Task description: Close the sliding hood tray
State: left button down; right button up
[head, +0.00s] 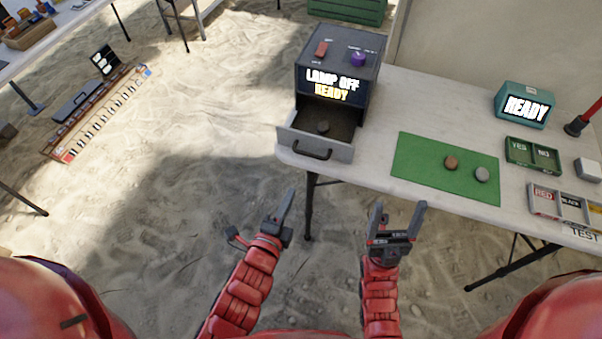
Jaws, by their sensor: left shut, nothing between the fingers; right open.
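The hood box (339,60) stands at the table's left end, with a display reading "LAMP OFF READY". Its sliding tray (287,138) is pulled out toward me, with a dark handle (312,150) on its front. A dark lump (323,127) lies in the tray. My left gripper (287,207) is shut and empty, below and left of the tray, apart from it. My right gripper (398,207) is open and empty, in front of the table edge, below and right of the tray.
On the table (383,101) lies a green mat (415,157) with a brown stone (451,162) and a grey stone (481,174). A teal box (523,105) reads "READY". YES/NO (533,153) and colour-labelled trays (545,201) sit at the right.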

pick_arm(q)
jog(key=p, duration=0.4)
send_near(322, 130)
jog(key=v, duration=0.5)
jog(key=shift+s, duration=0.1)
jog(key=shift+b, duration=0.3)
jog(key=shift+w+d, duration=0.2)
jog(key=shift+w, duration=0.35)
jog(key=b+x, duration=0.1)
jog(key=x, duration=0.3)
jog(key=r+b+x, duration=0.1)
jog(key=x, duration=0.4)
jog(key=r+b+x, duration=0.1)
jog(key=x, duration=0.3)
jog(key=shift+w+d+r+b, duration=0.1)
jog(key=shift+w+b, duration=0.25)
jog(key=shift+w, duration=0.15)
jog(key=shift+r, duration=0.25)
jog(key=shift+r, duration=0.1)
